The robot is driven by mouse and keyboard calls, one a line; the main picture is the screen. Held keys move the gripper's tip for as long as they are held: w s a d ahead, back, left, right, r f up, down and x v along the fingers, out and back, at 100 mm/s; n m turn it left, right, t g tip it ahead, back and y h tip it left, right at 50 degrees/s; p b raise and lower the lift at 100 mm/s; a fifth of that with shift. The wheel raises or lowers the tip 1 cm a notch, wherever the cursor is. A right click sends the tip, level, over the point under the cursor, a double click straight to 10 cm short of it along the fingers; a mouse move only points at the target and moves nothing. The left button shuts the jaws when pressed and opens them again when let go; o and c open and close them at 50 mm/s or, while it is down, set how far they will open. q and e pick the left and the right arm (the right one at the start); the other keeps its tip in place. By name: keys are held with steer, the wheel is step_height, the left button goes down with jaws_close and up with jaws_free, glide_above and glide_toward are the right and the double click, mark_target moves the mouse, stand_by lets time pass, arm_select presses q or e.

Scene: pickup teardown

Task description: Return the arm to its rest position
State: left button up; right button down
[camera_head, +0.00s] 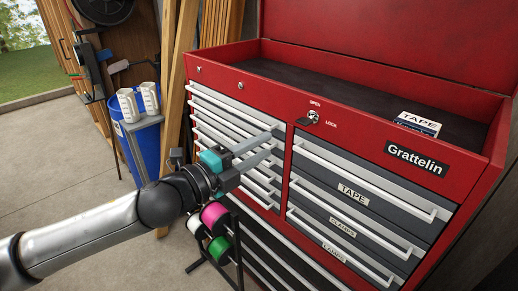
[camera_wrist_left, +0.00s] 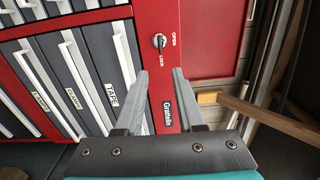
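My left arm (camera_head: 90,232) comes in from the left in the head view and reaches toward the front of the red tool chest (camera_head: 466,166). My left gripper (camera_head: 270,143) is open and empty, its two fingers apart in front of the left bank of drawers. In the left wrist view the same gripper (camera_wrist_left: 160,82) shows a clear gap between its fingers, with the red chest front behind. I cannot tell how far the fingertips are from the drawers. My right arm and gripper are not in view.
A key (camera_head: 313,116) sits in the chest's lock. A tape box (camera_head: 418,123) lies in the top tray. The labelled drawers (camera_head: 352,190) look shut. A spool rack (camera_head: 217,226) stands below my gripper. A blue bin (camera_head: 148,145) stands behind my arm. Floor at left is clear.

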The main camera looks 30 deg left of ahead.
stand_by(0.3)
arm_select(q)
steer(key=w+a+f+n+g+y+b, duration=0.1)
steer(key=a+f+n+y+b, duration=0.3)
steer(key=f, duration=0.7)
steer(key=w+a+f+n+g+y+b, duration=0.1)
steer(key=a+f+n, duration=0.3)
steer(key=f, duration=0.6)
steer(key=s+a+f+n+g+y+b, duration=0.1)
steer(key=s+a+f+n+g+b, duration=0.2)
steer(key=f, duration=0.9)
steer(key=s+a+f+n+g+y+b, duration=0.15)
steer(key=s+f, duration=0.35)
steer(key=f, duration=0.7)
steer(key=s+d+f+n+g+b, duration=0.2)
steer(key=s+f, duration=0.5)
steer(key=f, duration=0.3)
steer(key=s+d+f+n+g+b, duration=0.1)
steer(key=s+f+n+g+b, duration=0.1)
steer(key=s+f, duration=0.65)
steer(key=s+d+f+n+g+b, duration=0.1)
steer(key=s+d+f+g+b, duration=0.1)
steer(key=s+d+f, duration=0.4)
steer(key=s+d+f+n+g+h+b, duration=0.1)
steer(key=s+d+f+n+g+b, duration=0.1)
steer(key=s+d+f, duration=0.4)
steer(key=s+f+g, duration=0.1)
steer(key=s+f, duration=0.2)
steer(key=s, duration=0.4)
steer(key=shift+s+f, duration=0.25)
